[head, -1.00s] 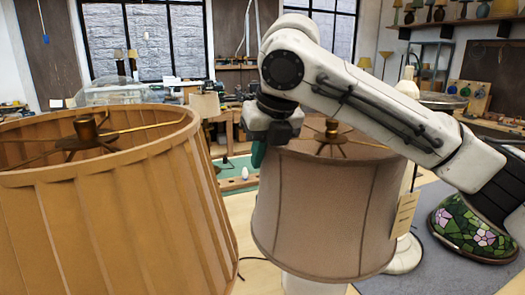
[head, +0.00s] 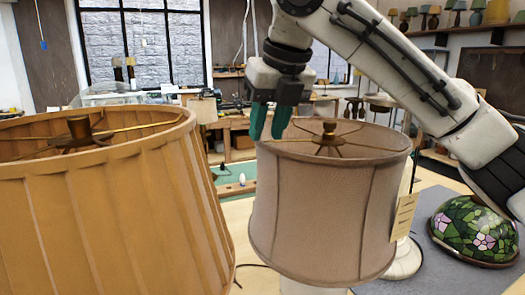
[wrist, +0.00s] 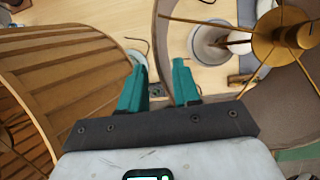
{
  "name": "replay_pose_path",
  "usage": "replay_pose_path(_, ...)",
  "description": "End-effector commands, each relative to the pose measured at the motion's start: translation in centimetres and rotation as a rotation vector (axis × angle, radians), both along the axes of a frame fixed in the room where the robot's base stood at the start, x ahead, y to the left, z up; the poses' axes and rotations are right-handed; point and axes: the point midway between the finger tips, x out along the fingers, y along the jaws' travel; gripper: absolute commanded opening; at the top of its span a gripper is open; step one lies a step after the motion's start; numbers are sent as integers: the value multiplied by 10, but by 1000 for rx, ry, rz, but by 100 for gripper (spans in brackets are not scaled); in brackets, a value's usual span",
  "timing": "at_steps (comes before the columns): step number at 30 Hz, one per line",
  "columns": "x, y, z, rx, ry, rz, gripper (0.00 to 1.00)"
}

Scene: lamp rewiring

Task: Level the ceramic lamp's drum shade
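The drum shade (head: 325,205) is grey-beige fabric with a brass spider and hub (head: 328,132) in its open top. It sits over a white lamp base (head: 300,287), mostly hidden below it. Its lower rim looks lower on the right; from this angle I cannot tell its exact tilt. My gripper (head: 269,124) is at the shade's left upper rim, fingers pointing down. The two teal fingers are apart with nothing visibly clamped between them. In the wrist view my gripper (wrist: 159,82) is open beside the rim, with the brass hub (wrist: 289,34) to the right.
A large pleated tan shade (head: 110,215) stands close on the left, with a narrow gap to the drum shade. A stained-glass shade (head: 472,232) lies on a grey mat (head: 440,270) at right. A paper tag (head: 403,216) hangs by the drum shade's right side.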

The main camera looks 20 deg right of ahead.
Motion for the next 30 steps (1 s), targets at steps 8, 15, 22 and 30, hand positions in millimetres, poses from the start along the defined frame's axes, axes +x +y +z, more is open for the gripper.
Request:
replay_pose_path(8,-12,-2,29,-1,-1,0,32)
replay_pose_path(15,-13,-2,33,0,0,0,32)
replay_pose_path(22,-13,-2,32,0,0,0,32)
replay_pose_path(30,-13,-2,32,0,0,0,32)
